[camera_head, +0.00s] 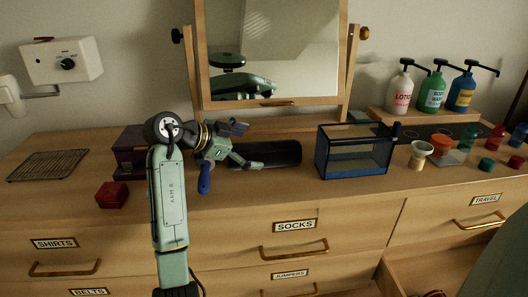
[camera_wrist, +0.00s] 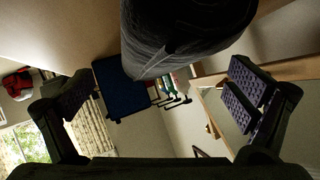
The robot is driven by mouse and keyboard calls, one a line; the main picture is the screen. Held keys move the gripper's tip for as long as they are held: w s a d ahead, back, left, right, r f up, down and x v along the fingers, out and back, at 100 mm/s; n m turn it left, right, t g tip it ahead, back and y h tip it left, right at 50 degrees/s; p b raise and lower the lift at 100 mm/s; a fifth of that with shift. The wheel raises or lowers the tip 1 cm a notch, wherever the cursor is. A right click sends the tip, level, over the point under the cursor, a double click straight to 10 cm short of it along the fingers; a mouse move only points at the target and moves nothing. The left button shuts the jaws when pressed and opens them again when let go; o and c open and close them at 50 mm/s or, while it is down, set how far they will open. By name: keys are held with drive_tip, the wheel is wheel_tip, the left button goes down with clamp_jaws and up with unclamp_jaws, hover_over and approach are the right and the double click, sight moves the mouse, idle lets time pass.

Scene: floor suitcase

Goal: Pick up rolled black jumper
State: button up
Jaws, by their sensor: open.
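The rolled black jumper (camera_head: 278,153) is a dark cylinder lying on its side on the wooden dresser top, below the mirror. Its left end is partly hidden by my gripper (camera_head: 244,147). In the wrist view the jumper (camera_wrist: 185,35) is large and close, at the top centre. My gripper's two padded fingers stand wide apart at the left and right of that view (camera_wrist: 165,95), with nothing held between them. The jumper is ahead of the fingers; I cannot tell if they touch it.
A blue-framed glass box (camera_head: 352,157) stands just right of the jumper. A mirror (camera_head: 270,104) rises behind it. A purple box (camera_head: 130,150) and a red box (camera_head: 112,195) sit left of my arm. Pump bottles (camera_head: 432,92) stand at the back right. An open drawer (camera_head: 430,270) is at lower right.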

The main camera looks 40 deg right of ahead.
drive_tip(key=x, duration=0.3)
drive_tip(key=shift+d+f+p, duration=0.1)
drive_tip(key=shift+p, duration=0.25)
drive_tip(key=c, duration=1.6)
